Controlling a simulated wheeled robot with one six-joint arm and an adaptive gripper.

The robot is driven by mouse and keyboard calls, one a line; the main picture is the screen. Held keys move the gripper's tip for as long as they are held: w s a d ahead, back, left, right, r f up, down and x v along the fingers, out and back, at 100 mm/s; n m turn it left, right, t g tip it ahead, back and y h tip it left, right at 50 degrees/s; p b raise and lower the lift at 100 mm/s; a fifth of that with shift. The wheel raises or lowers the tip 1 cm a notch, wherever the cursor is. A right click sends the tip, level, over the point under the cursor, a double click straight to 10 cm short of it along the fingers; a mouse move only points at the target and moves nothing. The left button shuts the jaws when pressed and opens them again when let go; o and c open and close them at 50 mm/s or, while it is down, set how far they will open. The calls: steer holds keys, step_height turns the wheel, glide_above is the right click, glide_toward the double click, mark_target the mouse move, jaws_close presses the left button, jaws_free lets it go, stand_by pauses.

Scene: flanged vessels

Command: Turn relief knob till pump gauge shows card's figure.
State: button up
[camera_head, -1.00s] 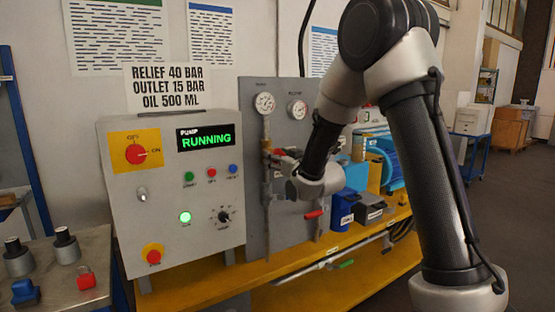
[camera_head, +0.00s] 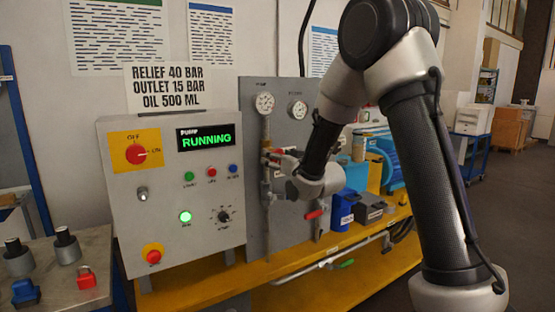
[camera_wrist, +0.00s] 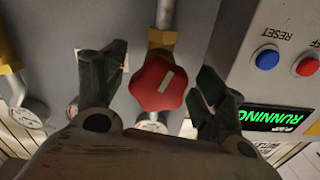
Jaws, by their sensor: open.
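The red relief knob (camera_wrist: 158,86) has several lobes and a pale mark on its face. In the wrist view it sits between the two dark fingers of my gripper (camera_wrist: 158,68), which are open, with a visible gap on each side. In the head view my gripper (camera_head: 274,160) is at the pipe on the grey panel and largely hides the knob. The pump gauge (camera_head: 264,103) is the left round dial above it; its needle is too small to read. The card (camera_head: 167,88) reads RELIEF 40 BAR, OUTLET 15 BAR, OIL 500 ML.
A second gauge (camera_head: 297,109) is right of the pump gauge. The control box (camera_head: 165,220) stands left, its display (camera_head: 206,138) reading RUNNING. A red-handled valve (camera_head: 313,214) is below my wrist. Blue containers (camera_head: 343,207) stand on the yellow bench (camera_head: 225,282).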

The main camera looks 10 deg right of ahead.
steer(key=v, duration=0.7)
steer(key=shift+s, duration=0.2)
steer(key=s+d+f+g+h, duration=0.2)
steer(key=s+f+g, duration=0.15)
steer(key=f, duration=0.35)
steer(key=s+d+f+g+h, duration=0.1)
steer(key=s+f+g, duration=0.1)
steer(key=f+g, duration=0.35)
steer(key=s+d+f+g+h, duration=0.2)
steer(key=s+d, duration=0.2)
steer(key=s, duration=0.4)
steer(key=s+d+r, duration=0.2)
steer(key=s+r, duration=0.2)
steer(key=s, duration=0.3)
steer(key=s+d+r+m+g, duration=0.1)
steer(key=s+d+r, duration=0.1)
steer(key=s+r, duration=0.3)
steer(key=s+d+r, duration=0.2)
steer(key=s+r, duration=0.3)
steer(key=s, duration=0.6)
steer(key=shift+s+m+g+h, duration=0.15)
steer(key=shift+m+g+h, duration=0.15)
steer(key=shift+g, duration=0.1)
